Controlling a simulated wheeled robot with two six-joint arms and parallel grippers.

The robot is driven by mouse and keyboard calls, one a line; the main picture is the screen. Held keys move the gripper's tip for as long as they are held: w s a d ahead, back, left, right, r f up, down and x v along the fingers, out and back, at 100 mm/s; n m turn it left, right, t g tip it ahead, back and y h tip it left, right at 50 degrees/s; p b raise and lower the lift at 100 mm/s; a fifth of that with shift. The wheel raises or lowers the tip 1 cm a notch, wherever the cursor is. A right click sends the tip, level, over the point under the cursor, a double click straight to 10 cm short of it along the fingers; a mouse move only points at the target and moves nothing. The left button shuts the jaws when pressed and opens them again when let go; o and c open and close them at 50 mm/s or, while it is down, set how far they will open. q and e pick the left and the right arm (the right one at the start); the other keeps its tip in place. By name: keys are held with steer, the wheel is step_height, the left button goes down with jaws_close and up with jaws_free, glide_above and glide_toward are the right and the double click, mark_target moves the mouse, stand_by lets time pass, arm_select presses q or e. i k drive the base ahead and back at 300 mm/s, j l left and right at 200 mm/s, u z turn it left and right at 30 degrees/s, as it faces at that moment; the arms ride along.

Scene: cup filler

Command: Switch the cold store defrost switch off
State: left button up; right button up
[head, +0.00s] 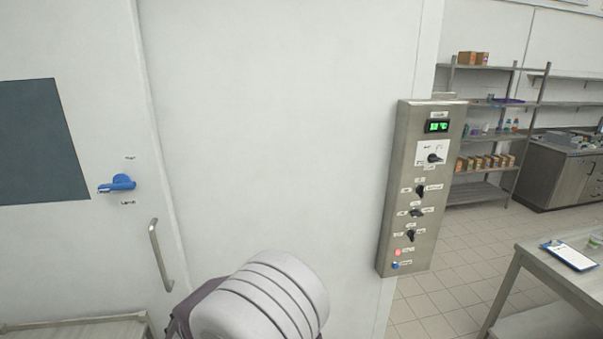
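A tall steel control panel (424,140) is mounted on the end of the white wall, right of centre. Below are a black knob on a white plate (435,158) and three black rotary switches: upper (421,191), middle (416,212) and lower (410,235). A red lamp or button (397,252) and a blue button (395,265) sit at the bottom. The labels are too small to read, so I cannot tell which is the defrost switch or its setting. Neither gripper is in view.
A white rounded link of my arm fills the bottom centre, left of the panel. At left is a white door with a blue lever (118,184) and a steel pull handle (161,255). A steel table with a clipboard (568,256) stands at lower right; shelving (480,190) stands behind.

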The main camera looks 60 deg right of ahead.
mark_target(420, 190)
steer(key=z, duration=2.8)
